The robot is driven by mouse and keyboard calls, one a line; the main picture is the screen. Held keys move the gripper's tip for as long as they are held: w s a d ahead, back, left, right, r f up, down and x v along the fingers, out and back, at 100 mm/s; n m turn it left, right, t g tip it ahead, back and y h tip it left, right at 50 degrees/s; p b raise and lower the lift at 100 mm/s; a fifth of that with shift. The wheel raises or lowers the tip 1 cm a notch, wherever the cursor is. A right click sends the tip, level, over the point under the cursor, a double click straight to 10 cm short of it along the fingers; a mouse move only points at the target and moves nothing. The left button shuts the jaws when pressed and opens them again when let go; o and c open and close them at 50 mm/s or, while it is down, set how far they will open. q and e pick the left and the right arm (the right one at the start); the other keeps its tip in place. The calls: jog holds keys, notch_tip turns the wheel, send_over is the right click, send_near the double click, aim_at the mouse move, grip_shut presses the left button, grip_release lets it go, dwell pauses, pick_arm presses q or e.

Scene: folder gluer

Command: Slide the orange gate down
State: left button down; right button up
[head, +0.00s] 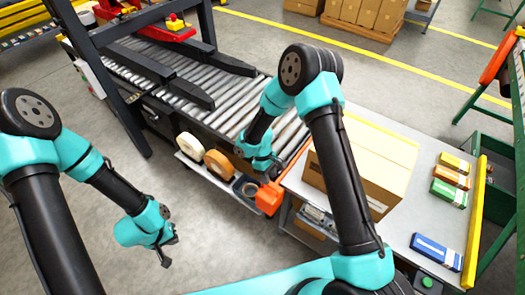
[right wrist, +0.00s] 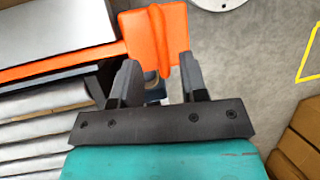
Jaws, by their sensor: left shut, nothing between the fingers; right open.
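The orange gate shows as an orange block (head: 268,198) at the end of the roller conveyor, beside the table's left corner. In the right wrist view its upright orange handle (right wrist: 155,38) stands just beyond my fingertips, and an orange bar runs left from it. My right gripper (right wrist: 158,75) is open, with one finger on each side of the handle's lower end; I cannot tell whether they touch it. In the head view my right gripper (head: 272,172) is just above the block, partly hidden by its wrist. My left gripper (head: 168,257) is shut and empty over the floor.
The roller conveyor (head: 225,90) ends by the grey table (head: 415,215), which carries a cardboard box (head: 375,160) and several small coloured boxes. A low shelf with tape rolls (head: 190,145) runs along the conveyor's near side. Floor at front left is clear.

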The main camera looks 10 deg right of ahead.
jog(key=v, duration=1.3)
jog(key=shift+r, duration=0.2)
jog(key=shift+w+f, duration=0.1)
jog(key=x, duration=1.5)
jog(key=shift+x, duration=1.05)
notch_tip(320, 180, up, 6)
jog(key=shift+w, duration=0.15)
jog(key=v, duration=0.6)
dwell(1.1)
